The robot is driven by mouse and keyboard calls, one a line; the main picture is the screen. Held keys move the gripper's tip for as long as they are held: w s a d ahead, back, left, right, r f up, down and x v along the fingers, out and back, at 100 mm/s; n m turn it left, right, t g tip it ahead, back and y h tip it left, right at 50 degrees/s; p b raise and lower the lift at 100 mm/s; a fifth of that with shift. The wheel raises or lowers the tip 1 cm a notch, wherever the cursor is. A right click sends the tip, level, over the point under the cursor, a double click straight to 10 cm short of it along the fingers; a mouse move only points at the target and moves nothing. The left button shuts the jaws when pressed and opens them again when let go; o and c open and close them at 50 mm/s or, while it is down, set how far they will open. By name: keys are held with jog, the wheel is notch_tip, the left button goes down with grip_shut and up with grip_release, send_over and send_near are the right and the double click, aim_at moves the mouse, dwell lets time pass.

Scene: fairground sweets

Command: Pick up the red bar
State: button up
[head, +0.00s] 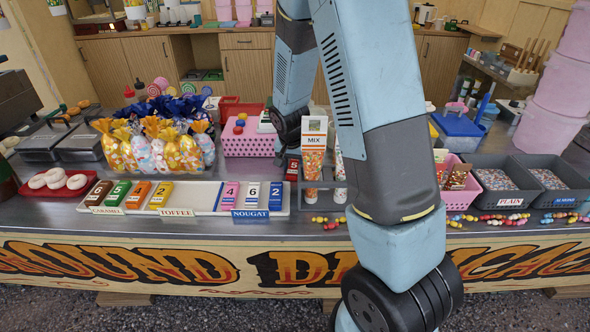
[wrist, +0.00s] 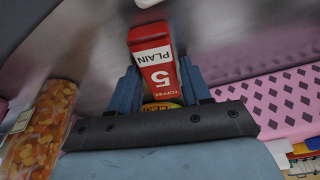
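In the head view a small part of the red bar (head: 292,169) shows between the pink basket and the tall sweet cones. I cannot tell whether the bar touches the counter.
A pink basket (head: 248,145) is left of the bar, and a MIX cone (head: 314,150) stands close on its right. A white tray (head: 202,206) holds several coloured bars. Sweet bags (head: 150,147) stand further left. Dark bins (head: 505,198) are at the right.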

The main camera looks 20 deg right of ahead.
jog(key=c, duration=0.7)
